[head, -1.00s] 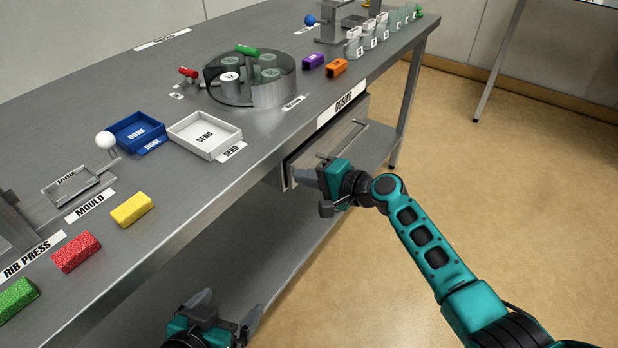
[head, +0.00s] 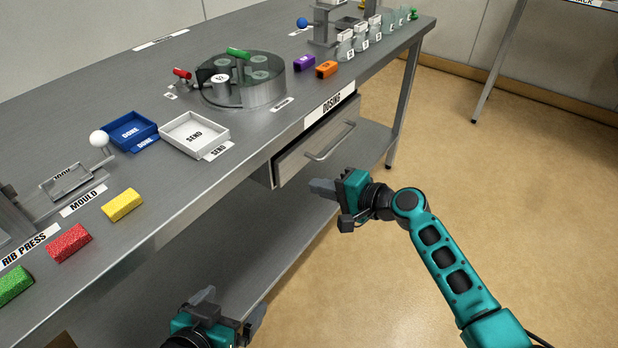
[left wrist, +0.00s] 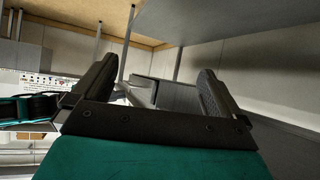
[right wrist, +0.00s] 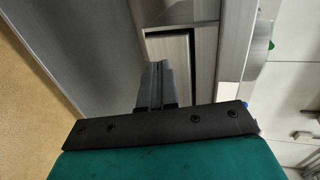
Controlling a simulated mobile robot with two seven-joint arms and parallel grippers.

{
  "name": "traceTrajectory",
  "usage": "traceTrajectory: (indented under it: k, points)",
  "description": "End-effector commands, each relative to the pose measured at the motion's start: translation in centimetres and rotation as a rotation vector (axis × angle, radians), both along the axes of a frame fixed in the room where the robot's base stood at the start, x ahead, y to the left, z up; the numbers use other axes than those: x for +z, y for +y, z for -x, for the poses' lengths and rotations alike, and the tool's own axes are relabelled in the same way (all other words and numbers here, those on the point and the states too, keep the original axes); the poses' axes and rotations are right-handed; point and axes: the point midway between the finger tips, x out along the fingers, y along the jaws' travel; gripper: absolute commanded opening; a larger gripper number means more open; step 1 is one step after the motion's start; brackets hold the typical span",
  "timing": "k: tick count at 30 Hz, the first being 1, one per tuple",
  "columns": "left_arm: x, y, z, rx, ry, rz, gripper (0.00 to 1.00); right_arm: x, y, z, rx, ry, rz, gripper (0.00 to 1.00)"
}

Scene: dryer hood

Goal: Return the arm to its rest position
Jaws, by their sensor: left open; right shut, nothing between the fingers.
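My right gripper (head: 322,187) is shut and empty in the head view. It hangs in the air in front of the bench, below and apart from the drawer handle (head: 332,143). In the right wrist view its fingers (right wrist: 155,87) are together, with the bench side behind them. My left gripper (head: 232,306) is open and empty at the bottom of the head view, low in front of the bench. Its two spread fingers show in the left wrist view (left wrist: 165,90) with nothing between them.
The bench (head: 180,195) runs diagonally, with the DOSING drawer (head: 316,141) under its edge and a lower shelf (head: 225,245). A white SEND tray (head: 222,133), a blue DONE tray (head: 152,128) and coloured blocks stand on top. The floor (head: 530,190) at right is clear.

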Motion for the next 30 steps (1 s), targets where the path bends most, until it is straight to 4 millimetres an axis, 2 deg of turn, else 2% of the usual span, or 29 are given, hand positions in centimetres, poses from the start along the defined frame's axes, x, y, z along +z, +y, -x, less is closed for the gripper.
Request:
traceTrajectory:
  k: [3,9,16,20,23,27,30]
  points:
    - [1.0,0.1,-0.1,0.0,-0.003,-0.003,1.0,0.9,-2.1,1.4,-0.001,0.0,0.001,0.0]
    - [1.4,0.2,-0.1,0.0,-0.003,-0.004,1.0,1.7,-4.3,2.9,0.0,0.001,0.001,0.0]
    - [1.5,0.2,-0.1,0.0,-0.003,-0.004,1.0,1.8,-4.9,3.4,0.0,0.0,0.002,0.0]
    - [2.3,0.2,-0.1,0.0,-0.004,-0.005,1.0,1.1,-5.2,4.3,-0.013,-0.017,0.056,0.0]
    - [3.6,0.3,-0.1,0.002,-0.008,-0.009,1.0,-0.2,-6.1,6.3,-0.039,-0.066,0.175,0.0]
    - [5.4,0.9,0.0,0.01,-0.012,-0.019,1.0,-1.9,-8.5,10.6,-0.072,-0.178,0.437,0.0]
    - [6.4,1.5,0.3,0.02,-0.009,-0.03,1.0,-2.3,-10.5,13.9,-0.075,-0.27,0.642,0.0]
